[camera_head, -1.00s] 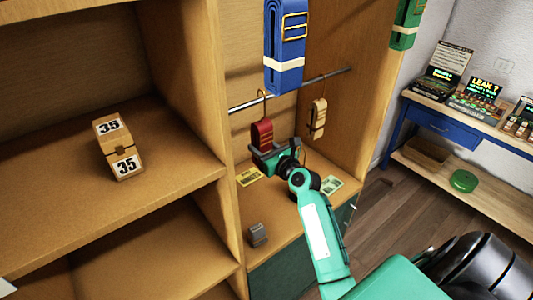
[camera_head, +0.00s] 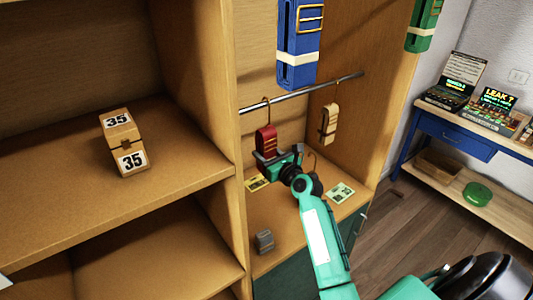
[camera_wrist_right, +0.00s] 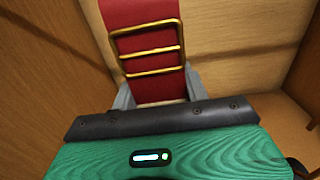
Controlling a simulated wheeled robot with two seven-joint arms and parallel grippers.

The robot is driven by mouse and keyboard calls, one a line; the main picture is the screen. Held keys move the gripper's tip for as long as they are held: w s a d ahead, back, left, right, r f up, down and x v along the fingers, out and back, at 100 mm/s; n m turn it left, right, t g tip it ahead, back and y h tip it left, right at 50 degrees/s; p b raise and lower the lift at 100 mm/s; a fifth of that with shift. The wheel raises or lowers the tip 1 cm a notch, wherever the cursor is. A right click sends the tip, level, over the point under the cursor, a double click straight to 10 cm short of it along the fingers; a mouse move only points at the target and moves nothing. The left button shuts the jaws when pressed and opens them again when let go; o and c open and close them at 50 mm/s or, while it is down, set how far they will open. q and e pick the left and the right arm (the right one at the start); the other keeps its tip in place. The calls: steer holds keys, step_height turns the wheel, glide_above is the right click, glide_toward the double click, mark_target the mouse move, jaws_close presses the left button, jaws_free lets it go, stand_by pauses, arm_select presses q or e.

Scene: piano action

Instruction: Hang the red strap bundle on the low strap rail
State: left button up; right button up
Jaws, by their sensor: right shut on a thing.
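The red strap bundle (camera_head: 266,139) is upright below the low strap rail (camera_head: 300,93), a metal bar across the right bay of the cabinet. A hook above the bundle reaches up to the rail; I cannot tell whether it bears on the rail. My right gripper (camera_head: 272,160) is shut on the lower part of the bundle. In the right wrist view the red strap (camera_wrist_right: 150,45) and its brass buckle (camera_wrist_right: 148,48) stand between the grey fingers (camera_wrist_right: 158,92). My left gripper is not in view.
A tan strap bundle (camera_head: 329,123) hangs to the right on the same rail. A blue strap bundle (camera_head: 299,45) hangs higher, in front. A grey block (camera_head: 264,241) and yellow (camera_head: 257,183) and green (camera_head: 341,192) cards lie on the bay floor. A box marked 35 (camera_head: 123,142) stands left.

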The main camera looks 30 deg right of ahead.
steer(key=o, duration=1.2)
steer(key=shift+s+f, duration=0.15)
steer(key=shift+s, duration=0.4)
steer(key=s+b, duration=0.1)
steer(key=s, duration=0.3)
steer(key=s+b, duration=0.1)
steer(key=s, duration=0.3)
steer(key=s+d+b, duration=0.1)
steer(key=s+b, duration=0.1)
steer(key=s, duration=0.2)
steer(key=shift+s+r, duration=0.2)
steer(key=shift+s, duration=0.2)
